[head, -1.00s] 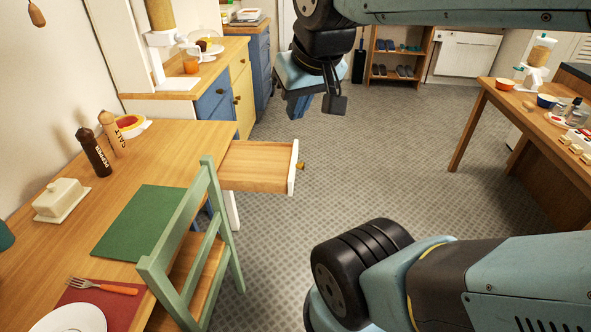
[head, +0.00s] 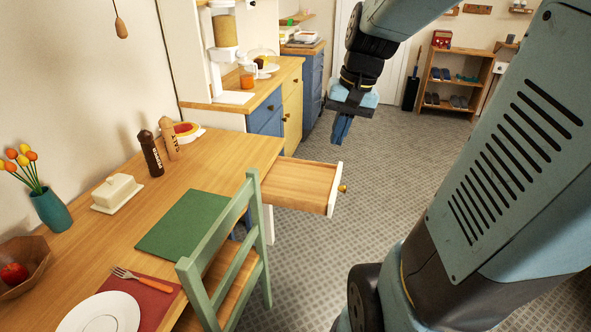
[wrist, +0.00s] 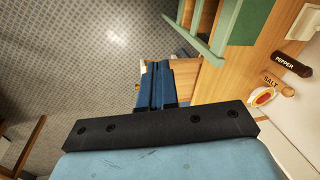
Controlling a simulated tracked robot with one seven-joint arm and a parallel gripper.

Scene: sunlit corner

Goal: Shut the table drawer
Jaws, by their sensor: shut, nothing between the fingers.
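The table drawer (head: 298,182) is pulled out from the end of the wooden table (head: 222,150). It looks empty, and its white front with a brass knob (head: 342,188) faces right. My gripper (head: 341,140) hangs fingers down, above and beyond the drawer front, apart from it in the head view. Its blue fingers are together and empty. In the wrist view the fingers (wrist: 155,85) cover part of the drawer (wrist: 185,75), and a bit of the knob shows at their left.
A green chair (head: 228,255) stands at the table's near side, close to the drawer. Salt and pepper mills (head: 151,153), a butter dish (head: 117,192) and a plate (head: 100,314) are on the table. The floor right of the drawer (head: 385,180) is clear.

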